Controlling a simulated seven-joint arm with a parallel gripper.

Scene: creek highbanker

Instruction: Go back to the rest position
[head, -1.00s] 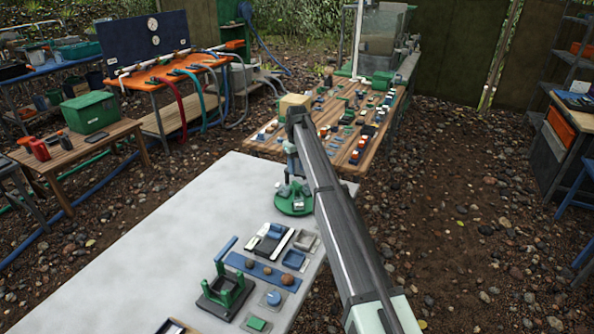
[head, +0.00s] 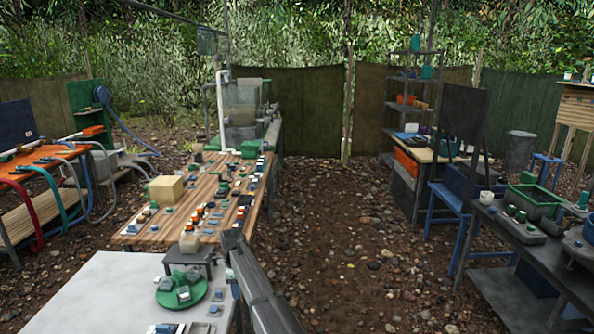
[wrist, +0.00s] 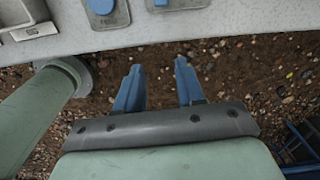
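My gripper (wrist: 158,70) shows in the wrist view with its two blue fingers apart and nothing between them. Dark gravel ground lies beyond the fingertips. The edge of a pale table (wrist: 200,35) runs across the top of that view, ahead of the fingers. In the head view, part of my arm rises from the bottom edge beside the white table (head: 110,290), but my gripper is not visible there.
A green round stand (head: 196,295) with small items sits on the white table. Behind it is a wooden table (head: 150,229) crowded with small parts. A dark bench (head: 500,245) and a blue stool (head: 437,193) stand at right. The gravel path (head: 350,270) between is open.

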